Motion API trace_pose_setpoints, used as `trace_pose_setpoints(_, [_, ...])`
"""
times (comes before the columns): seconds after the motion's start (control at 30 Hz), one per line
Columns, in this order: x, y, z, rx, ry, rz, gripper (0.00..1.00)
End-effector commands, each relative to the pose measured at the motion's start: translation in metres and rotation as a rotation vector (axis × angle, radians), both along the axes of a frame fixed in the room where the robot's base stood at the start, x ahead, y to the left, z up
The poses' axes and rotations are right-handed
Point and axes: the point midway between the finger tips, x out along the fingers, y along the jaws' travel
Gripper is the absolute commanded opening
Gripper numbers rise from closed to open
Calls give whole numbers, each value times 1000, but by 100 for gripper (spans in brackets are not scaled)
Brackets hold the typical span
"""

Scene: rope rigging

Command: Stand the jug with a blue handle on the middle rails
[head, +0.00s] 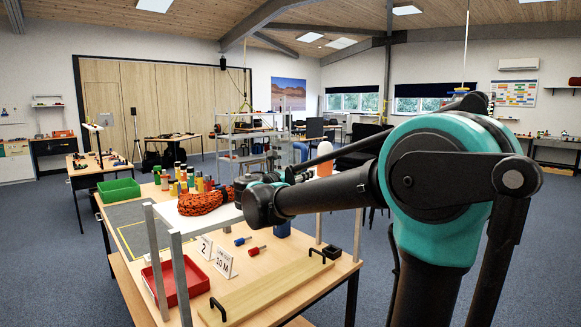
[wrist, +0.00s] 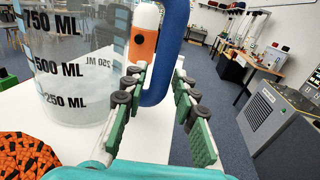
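The jug (wrist: 75,70) is clear, with black ML marks and a blue handle (wrist: 175,40). In the wrist view it stands upright on a white surface, at the left. My gripper (wrist: 158,90) is open. Its green-padded fingers lie on either side of the handle's lower part, with gaps visible; whether either finger touches it is unclear. In the head view my gripper and wrist (head: 268,196) are over the white board (head: 222,214), and I cannot make out the jug. I cannot tell which rails are the middle ones.
A coiled orange rope (head: 203,202) lies on the white board beside the jug. Grey posts (head: 155,262) rise from the wooden table. A red tray (head: 175,282), number cards (head: 223,262) and a handled plank (head: 265,292) lie in front. A white and orange bottle (wrist: 145,35) stands behind the handle.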

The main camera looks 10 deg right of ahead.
Motion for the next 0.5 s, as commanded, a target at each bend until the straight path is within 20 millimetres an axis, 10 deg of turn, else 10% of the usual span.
trace_pose_setpoints(0.3, [4, -4, 0, 0, 0, 0, 27])
trace_pose_setpoints(0.5, [4, -4, 0, 0, 0, 1, 2])
